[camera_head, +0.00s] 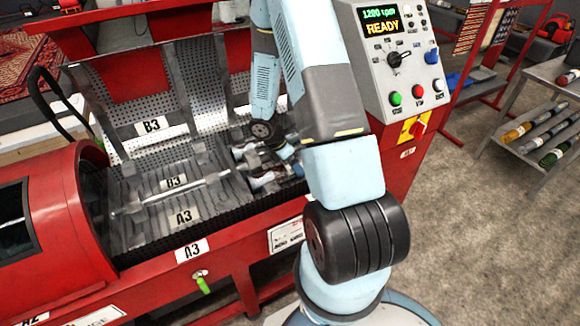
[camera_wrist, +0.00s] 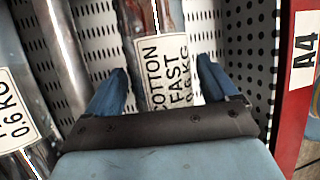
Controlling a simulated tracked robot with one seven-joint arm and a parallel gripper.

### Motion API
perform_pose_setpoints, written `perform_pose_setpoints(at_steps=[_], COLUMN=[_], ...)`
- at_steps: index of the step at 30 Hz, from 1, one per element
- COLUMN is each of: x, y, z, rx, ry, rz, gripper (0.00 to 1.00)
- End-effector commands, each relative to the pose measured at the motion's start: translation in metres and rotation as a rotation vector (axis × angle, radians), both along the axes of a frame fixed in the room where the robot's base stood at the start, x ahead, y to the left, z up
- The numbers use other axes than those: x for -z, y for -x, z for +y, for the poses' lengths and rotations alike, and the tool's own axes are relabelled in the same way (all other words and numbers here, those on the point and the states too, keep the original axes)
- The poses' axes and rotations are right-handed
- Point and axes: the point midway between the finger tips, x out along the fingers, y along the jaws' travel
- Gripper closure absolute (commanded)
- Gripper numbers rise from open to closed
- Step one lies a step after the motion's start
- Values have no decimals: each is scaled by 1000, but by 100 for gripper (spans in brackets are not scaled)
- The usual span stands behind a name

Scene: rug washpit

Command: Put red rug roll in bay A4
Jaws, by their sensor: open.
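In the wrist view my gripper (camera_wrist: 162,70) is open, with its two blue fingers on either side of a wrapped roll (camera_wrist: 133,22). The roll has a reddish-brown strip and a tag (camera_wrist: 170,72) reading COTTON FAST; the tag and my gripper hide much of it, so I cannot be sure it is the red one. The roll lies over a perforated metal floor. The A4 label (camera_wrist: 304,58) is on the red edge to the right. In the head view my gripper (camera_head: 272,160) is low in the red machine's trough, partly hidden by my arm.
A second tagged roll (camera_wrist: 12,55) lies left of my gripper. The perforated trough (camera_head: 210,150) has metal dividers and labels B3 (camera_head: 151,125) and A3 (camera_head: 187,216). A control panel (camera_head: 400,60) stands close right of my arm. A shelf (camera_head: 545,75) with several wrapped rolls is far right.

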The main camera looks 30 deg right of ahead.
Motion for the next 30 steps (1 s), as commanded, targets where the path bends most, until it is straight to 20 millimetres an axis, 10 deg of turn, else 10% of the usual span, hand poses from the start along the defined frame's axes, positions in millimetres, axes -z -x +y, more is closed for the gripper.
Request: perform_pose_setpoints(at_steps=[30], x=[-113], y=[-25], z=[47], rx=[9], ry=[2], rz=[-9], gripper=[13])
